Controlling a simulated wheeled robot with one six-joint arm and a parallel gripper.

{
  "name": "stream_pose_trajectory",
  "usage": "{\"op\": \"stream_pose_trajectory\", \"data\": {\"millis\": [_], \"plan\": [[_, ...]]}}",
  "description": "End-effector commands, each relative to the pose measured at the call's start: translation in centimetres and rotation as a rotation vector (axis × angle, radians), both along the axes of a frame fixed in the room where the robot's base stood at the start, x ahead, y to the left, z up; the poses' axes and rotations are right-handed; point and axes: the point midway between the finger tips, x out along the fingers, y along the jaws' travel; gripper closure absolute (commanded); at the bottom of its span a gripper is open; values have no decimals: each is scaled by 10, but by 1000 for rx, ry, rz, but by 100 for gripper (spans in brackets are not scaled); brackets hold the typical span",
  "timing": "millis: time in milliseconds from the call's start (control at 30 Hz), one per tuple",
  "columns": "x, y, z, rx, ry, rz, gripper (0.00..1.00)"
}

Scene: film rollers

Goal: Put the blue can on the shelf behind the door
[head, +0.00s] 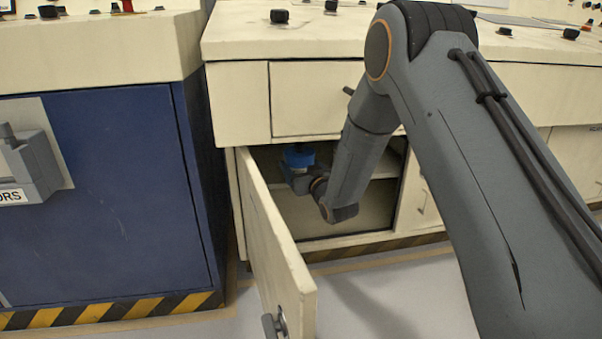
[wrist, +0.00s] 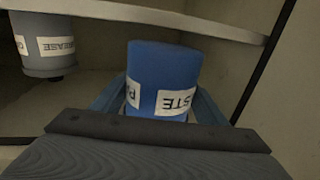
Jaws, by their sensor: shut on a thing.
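The blue can (wrist: 165,80) has a white label with dark letters that read upside down in the wrist view. My gripper (wrist: 160,105) is shut on it, with a finger on each side. In the head view the blue can (head: 299,156) and my gripper (head: 297,172) are inside the open cabinet, partly hidden by my arm. The cream door (head: 272,255) stands open toward me. The shelf (head: 380,168) crosses the cabinet.
A grey can (wrist: 45,45) with a white label is at the upper left in the wrist view. The open door stands left of my arm. A blue cabinet (head: 120,200) is at the left. A cream drawer (head: 310,97) is above the opening. The floor before it is clear.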

Motion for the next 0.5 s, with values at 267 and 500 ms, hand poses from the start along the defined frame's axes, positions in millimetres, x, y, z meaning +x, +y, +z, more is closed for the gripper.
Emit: {"op": "stream_pose_trajectory", "data": {"millis": [267,500], "plan": [[25,7,-2,0,-2,0,59],[46,13,-4,0,-2,0,59]]}}
